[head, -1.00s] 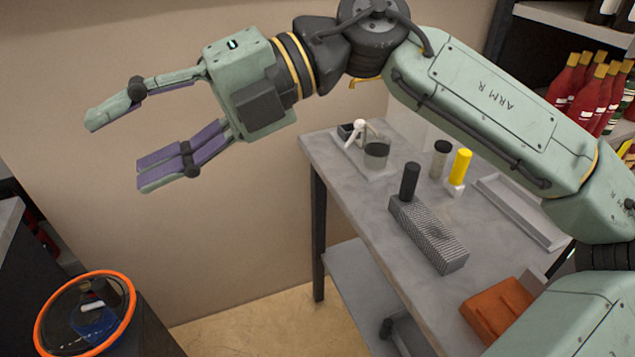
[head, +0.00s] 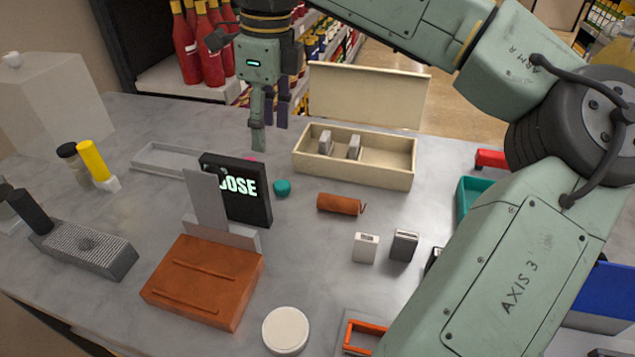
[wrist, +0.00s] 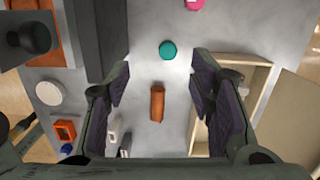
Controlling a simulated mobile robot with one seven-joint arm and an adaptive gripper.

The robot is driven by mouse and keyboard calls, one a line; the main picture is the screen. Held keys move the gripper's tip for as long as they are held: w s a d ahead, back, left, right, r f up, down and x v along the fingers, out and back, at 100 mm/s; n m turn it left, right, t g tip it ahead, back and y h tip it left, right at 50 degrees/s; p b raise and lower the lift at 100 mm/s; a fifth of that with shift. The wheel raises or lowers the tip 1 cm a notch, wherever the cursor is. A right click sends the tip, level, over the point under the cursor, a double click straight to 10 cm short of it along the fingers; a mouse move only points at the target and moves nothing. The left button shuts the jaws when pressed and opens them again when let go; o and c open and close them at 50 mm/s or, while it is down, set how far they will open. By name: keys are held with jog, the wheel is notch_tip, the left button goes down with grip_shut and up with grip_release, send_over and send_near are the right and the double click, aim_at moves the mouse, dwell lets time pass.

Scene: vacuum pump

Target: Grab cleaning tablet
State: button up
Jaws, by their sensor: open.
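No label marks the cleaning tablet; small round pieces lie on the grey table (head: 330,255). A teal round piece (head: 282,187) lies right of the black sign, and it also shows at the top of the wrist view (wrist: 168,50). A pink piece (head: 250,159) is mostly hidden behind the sign in the head view and is cut by the top edge of the wrist view (wrist: 194,4). A larger white disc (head: 286,331) lies at the front. My gripper (head: 270,135) points down above the table's far side, open and empty. In the wrist view an orange-brown roll (wrist: 157,103) shows between the fingers.
The black sign (head: 247,195) stands behind a brown block (head: 203,282). An open cream box (head: 354,177) with its lid raised is right of my gripper. Two small blocks (head: 366,248) stand near the middle. A teal tray (head: 468,198) is at right.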

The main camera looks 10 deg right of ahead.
notch_tip(320, 180, down, 3)
jog(key=w+h, duration=0.1)
send_over(281, 184)
notch_tip(281, 184, down, 4)
jog(key=shift+a+p, duration=0.1)
jog(key=shift+p, duration=0.25)
jog(key=shift+f+p, duration=0.8)
jog(key=shift+f, duration=1.9)
jog(key=shift+c, duration=0.4)
jog(key=c, duration=0.9)
jog(key=shift+o, duration=0.2)
jog(key=shift+r, duration=0.1)
